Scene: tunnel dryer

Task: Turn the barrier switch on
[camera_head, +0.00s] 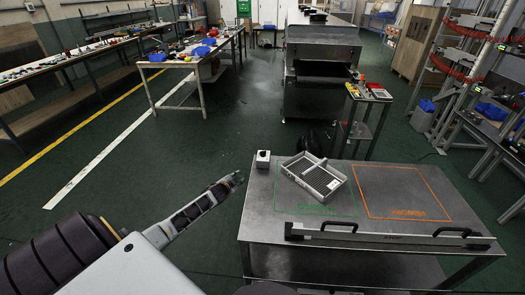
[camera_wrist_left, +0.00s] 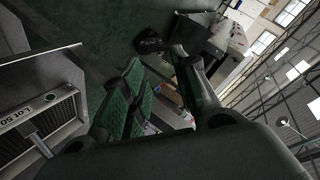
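A small white box with a black knob on top, which looks like the barrier switch (camera_head: 263,160), stands at the far left corner of the metal table (camera_head: 258,212). Which way its knob is set is too small to tell. My left gripper (camera_head: 237,178) is off the table's left edge, a little left of and nearer than the box, not touching it. In the left wrist view, its fingers (camera_wrist_left: 157,60) stand apart with nothing between them, and I cannot make out the switch there. My right gripper is not in view.
A grey tray (camera_head: 328,186) lies skewed within a green outline; it also shows in the left wrist view (camera_wrist_left: 72,108). An orange outlined area (camera_head: 400,185) is empty. The dryer (camera_head: 320,55) stands behind.

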